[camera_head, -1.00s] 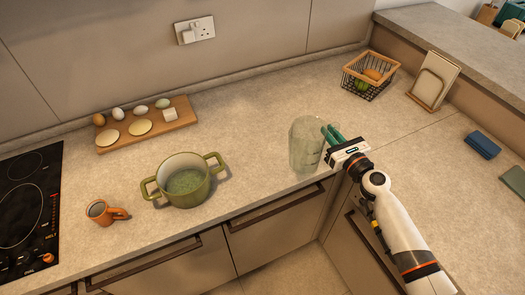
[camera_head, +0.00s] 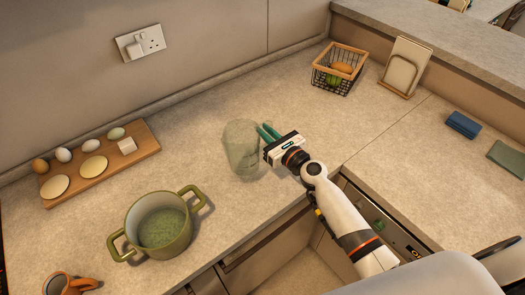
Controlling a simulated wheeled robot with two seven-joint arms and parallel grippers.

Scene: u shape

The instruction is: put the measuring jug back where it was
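The measuring jug (camera_head: 240,148) is clear and upright, in the middle of the head view over the counter. I cannot tell whether its base touches the counter. My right gripper (camera_head: 267,133) comes in from the right, with its green fingers against the jug's right side. The fingers look closed on the jug there; the exact contact, probably at the handle, is too small to see. My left gripper is not in view.
A green pot (camera_head: 160,226) and an orange mug (camera_head: 68,284) stand to the left. A wooden board (camera_head: 140,160) holds eggs and other food. A wire basket (camera_head: 338,70), a wooden stand (camera_head: 402,68) and a blue item (camera_head: 463,124) are right. Counter behind the jug is clear.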

